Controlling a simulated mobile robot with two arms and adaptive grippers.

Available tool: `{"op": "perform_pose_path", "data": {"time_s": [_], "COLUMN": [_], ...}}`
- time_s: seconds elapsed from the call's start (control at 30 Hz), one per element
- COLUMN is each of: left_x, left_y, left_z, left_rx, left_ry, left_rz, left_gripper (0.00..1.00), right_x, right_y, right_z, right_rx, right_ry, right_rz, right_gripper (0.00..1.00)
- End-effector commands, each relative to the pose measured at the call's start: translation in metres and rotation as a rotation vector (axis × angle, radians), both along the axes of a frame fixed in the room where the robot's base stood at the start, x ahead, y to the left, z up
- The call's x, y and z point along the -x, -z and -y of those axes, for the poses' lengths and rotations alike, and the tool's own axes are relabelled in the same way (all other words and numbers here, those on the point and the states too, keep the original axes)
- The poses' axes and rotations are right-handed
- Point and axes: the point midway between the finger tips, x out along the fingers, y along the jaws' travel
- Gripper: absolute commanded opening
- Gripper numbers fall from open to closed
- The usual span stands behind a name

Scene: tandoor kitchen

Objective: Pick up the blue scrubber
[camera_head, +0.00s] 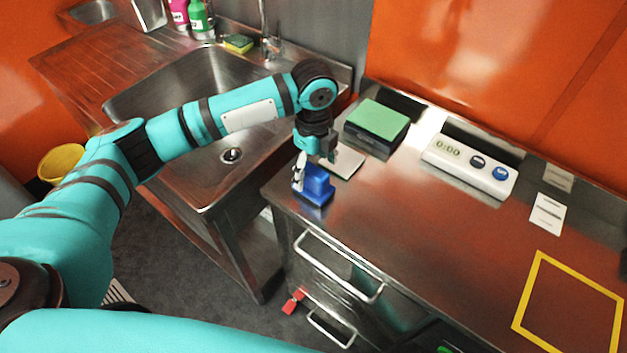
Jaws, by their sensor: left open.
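The blue scrubber (316,184) stands on the metal counter (420,240), near its left front corner. My left gripper (313,164) is open and points down just above and behind the scrubber. One of its fingers shows at the scrubber's left side; whether it touches the scrubber I cannot tell. The gripper hides part of the scrubber's upper left side. My right gripper is not in view.
A green-topped box (377,120) and a small pale pad (345,162) lie behind the scrubber. A white timer (468,165) stands farther right, with a yellow frame (518,310) at the lower right. The steel sink (190,85) is left. The middle counter is clear.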

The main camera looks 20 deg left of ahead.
Motion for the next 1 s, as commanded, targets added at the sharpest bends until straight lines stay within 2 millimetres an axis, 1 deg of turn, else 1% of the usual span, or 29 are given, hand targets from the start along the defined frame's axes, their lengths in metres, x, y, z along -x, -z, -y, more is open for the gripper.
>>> {"op": "perform_pose_path", "data": {"time_s": [0.03, 0.13, 0.23, 0.3, 0.4, 0.53, 0.67, 0.77, 1.0], "left_x": [0.0, 0.003, 0.006, 0.006, 0.006, 0.005, 0.005, 0.005, 0.005], "left_y": [0.002, 0.011, 0.027, 0.038, 0.048, 0.053, 0.053, 0.052, 0.052], "left_z": [0.0, 0.0, 0.001, 0.001, 0.001, 0.001, 0.001, 0.001, 0.001], "left_rx": [0.0, -0.001, -0.001, -0.001, 0.0, 0.0, 0.0, 0.0, -0.001], "left_ry": [0.0, -0.001, 0.0, -0.001, 0.001, 0.001, 0.001, 0.001, 0.001], "left_rz": [-0.001, -0.002, -0.003, -0.003, 0.0, 0.002, 0.002, 0.002, 0.001], "left_gripper": [0.83, 0.83, 0.83, 0.83, 0.83, 0.83, 0.83, 0.72, 0.41], "right_x": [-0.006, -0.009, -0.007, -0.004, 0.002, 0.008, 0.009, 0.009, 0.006], "right_y": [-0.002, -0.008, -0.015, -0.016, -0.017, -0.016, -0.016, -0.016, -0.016], "right_z": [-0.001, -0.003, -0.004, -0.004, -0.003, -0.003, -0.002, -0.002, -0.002], "right_rx": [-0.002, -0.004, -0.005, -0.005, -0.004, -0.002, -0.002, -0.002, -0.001], "right_ry": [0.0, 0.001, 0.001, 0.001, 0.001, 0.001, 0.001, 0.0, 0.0], "right_rz": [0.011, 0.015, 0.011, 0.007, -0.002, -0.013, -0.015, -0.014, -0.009], "right_gripper": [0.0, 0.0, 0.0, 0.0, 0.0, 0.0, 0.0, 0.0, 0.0]}}
